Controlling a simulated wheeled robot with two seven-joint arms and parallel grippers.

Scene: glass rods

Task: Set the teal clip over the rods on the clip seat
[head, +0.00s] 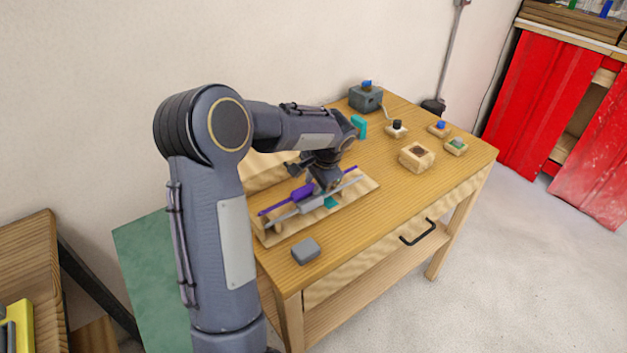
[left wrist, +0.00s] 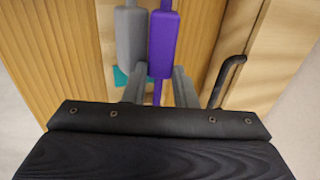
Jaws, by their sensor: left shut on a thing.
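My left gripper (head: 327,186) is over the wooden board (head: 369,187) and shut on the purple rod (head: 265,211). In the left wrist view the purple rod's thick handle (left wrist: 164,45) lies between the two grey fingers. A grey rod (head: 313,205) lies alongside the purple one, nearer the table's front; its handle (left wrist: 130,38) is just left of the fingers. A teal piece, apparently the clip (head: 360,126), stands on the table behind the board, apart from the gripper. A second teal patch (head: 330,203) shows on the board beneath the rods; I cannot tell its shape.
A grey block (head: 305,251) lies at the table's front left. A dark grey box (head: 365,98) stands at the back. Several small wooden blocks with coloured tops, including one with a hole (head: 417,157), are on the right. The table's front right is clear.

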